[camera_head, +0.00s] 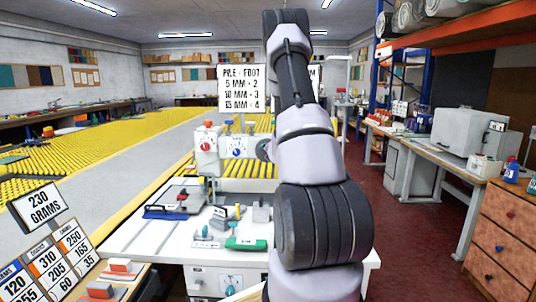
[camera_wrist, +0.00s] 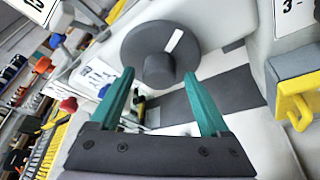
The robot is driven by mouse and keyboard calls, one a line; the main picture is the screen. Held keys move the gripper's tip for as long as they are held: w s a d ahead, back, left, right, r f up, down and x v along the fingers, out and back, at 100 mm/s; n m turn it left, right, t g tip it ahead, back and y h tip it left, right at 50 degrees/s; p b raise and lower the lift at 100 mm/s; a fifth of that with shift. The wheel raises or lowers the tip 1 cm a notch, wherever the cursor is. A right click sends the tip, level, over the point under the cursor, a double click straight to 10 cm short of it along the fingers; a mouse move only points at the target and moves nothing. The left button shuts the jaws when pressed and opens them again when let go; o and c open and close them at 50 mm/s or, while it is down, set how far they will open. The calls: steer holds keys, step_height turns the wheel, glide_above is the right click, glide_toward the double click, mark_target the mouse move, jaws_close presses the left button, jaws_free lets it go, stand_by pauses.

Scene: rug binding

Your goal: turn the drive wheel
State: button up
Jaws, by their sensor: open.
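The drive wheel (camera_wrist: 188,47) is a dark grey disc with a round central hub and a white stripe on its face, at the upper middle of the wrist view. In the head view, a dark round part, likely the same wheel (camera_head: 263,149), shows at the machine's right side, partly hidden by my arm. My gripper (camera_wrist: 158,74) is open, with two teal fingers pointing at the wheel. The hub appears between the fingertips; I cannot tell whether they touch it. In the head view my gripper is hidden behind my arm.
The white machine (camera_head: 208,146) with red and blue dials stands on a white table (camera_head: 150,240) holding a green-based tool (camera_head: 246,243) and other small tools. A yellow hook-like part (camera_wrist: 295,105) is close on the right in the wrist view. Red floor (camera_head: 415,230) is clear at right.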

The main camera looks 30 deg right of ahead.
steer(key=v, duration=1)
